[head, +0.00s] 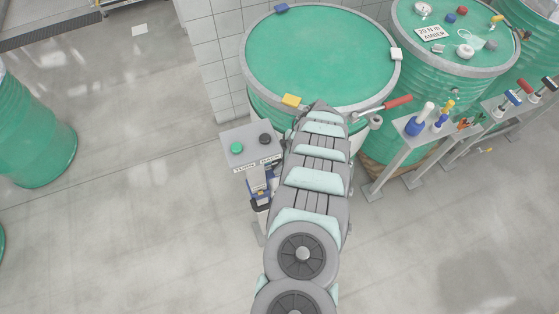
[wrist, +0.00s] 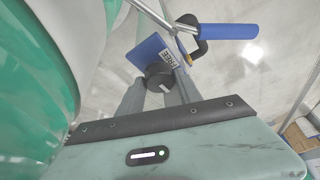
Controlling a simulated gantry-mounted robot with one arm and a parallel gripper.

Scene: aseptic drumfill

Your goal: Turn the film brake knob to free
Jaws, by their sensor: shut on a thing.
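The film brake knob (wrist: 157,77) is a dark round knob with a white mark, seen in the wrist view against a blue plate (wrist: 146,52). A white label reading FREE (wrist: 172,60) sits beside the knob, on its upper right. My gripper (wrist: 154,93) has its grey fingers on either side of the knob and is shut on it. The fingertips and the side of the knob away from the camera are partly hidden. In the head view my arm covers the gripper and the knob, so they cannot be seen there.
A button box (head: 250,146) is left of my arm. Open floor (head: 140,200) lies farther left.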

